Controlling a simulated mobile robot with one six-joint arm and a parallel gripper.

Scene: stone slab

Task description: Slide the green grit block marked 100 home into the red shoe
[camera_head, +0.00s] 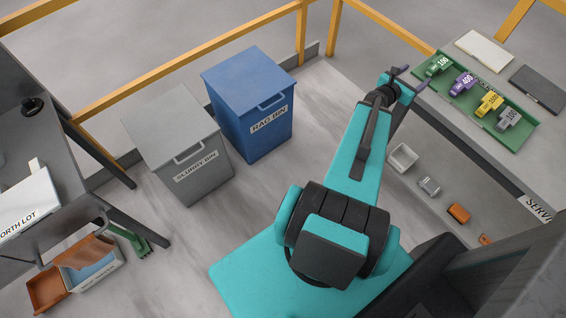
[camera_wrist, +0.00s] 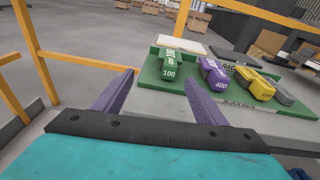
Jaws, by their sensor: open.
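The green grit block marked 100 (camera_head: 437,66) lies at the far-left end of the green block rack (camera_head: 517,143) on the bench at right. In the wrist view the green block (camera_wrist: 169,68) shows beyond and between my fingers, its 100 label facing me. My gripper (camera_head: 408,79) is open and empty, with its purple fingers beside the rack's left end. In the wrist view the open gripper (camera_wrist: 160,76) points toward the green block, apart from it. I cannot make out a red shoe in either view.
The rack also holds a purple 400 block (camera_head: 462,82), a yellow block (camera_head: 489,103) and a grey 100 block (camera_head: 509,119). A dark slab (camera_head: 538,89) and a pale slab (camera_head: 484,51) lie behind. Yellow rails (camera_head: 371,13) stand near the bench. A blue rag bin (camera_head: 249,98) stands left.

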